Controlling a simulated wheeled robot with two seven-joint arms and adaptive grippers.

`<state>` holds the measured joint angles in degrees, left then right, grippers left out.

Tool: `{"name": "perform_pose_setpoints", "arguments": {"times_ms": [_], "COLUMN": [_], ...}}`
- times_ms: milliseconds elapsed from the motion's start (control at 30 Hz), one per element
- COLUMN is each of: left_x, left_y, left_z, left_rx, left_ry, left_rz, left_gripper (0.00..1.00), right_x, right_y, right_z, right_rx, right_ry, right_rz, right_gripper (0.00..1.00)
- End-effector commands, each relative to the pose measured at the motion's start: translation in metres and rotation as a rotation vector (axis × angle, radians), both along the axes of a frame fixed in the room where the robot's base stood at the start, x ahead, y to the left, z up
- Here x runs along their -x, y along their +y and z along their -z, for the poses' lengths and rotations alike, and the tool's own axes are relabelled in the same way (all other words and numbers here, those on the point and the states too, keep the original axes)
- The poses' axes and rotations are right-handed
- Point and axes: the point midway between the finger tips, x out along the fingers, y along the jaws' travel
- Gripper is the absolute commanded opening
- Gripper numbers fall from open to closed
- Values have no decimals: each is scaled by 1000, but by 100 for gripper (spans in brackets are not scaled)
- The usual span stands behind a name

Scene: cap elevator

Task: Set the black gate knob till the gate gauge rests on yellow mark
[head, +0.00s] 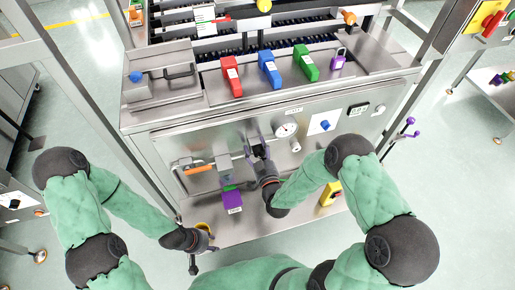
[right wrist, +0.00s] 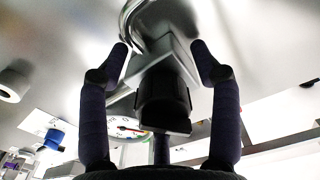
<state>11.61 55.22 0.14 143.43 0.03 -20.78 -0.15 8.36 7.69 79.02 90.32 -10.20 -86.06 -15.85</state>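The black gate knob (right wrist: 165,105) is between the two fingers of my right gripper (right wrist: 160,62) in the right wrist view. The fingers stand on either side of it, with gaps showing, so the gripper is open around it. In the head view my right gripper (head: 257,146) is at the panel front, over the dark knob (head: 259,152). The round white gate gauge (head: 287,129) sits just right of it; its dial (right wrist: 125,128) is partly hidden in the wrist view, and its reading is unclear. My left gripper (head: 203,234) is low at the left, its fingers unclear.
An orange-handled lever (head: 198,169) is on the panel left of the knob. A purple box (head: 231,200) and a yellow block (head: 331,193) are on the lower shelf. Red (head: 231,76), blue (head: 269,69) and green (head: 305,63) blocks stand on top. A blue knob (head: 325,125) is right of the gauge.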

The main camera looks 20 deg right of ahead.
Motion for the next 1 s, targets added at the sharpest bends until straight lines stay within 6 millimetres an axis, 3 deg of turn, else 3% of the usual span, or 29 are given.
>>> {"name": "perform_pose_setpoints", "arguments": {"times_ms": [267,700,1000], "left_x": [0,0,0], "left_y": [0,0,0], "left_z": [0,0,0], "left_rx": [0,0,0], "left_ry": [0,0,0], "left_rz": [0,0,0], "left_gripper": [40,40,40], "right_x": [8,87,118], "right_y": [-1,-4,-4], "right_z": [-1,-1,-1], "right_rx": [1,0,0], "right_ry": [-3,0,-1], "right_rz": [1,3,1], "right_gripper": [64,64,64]}}
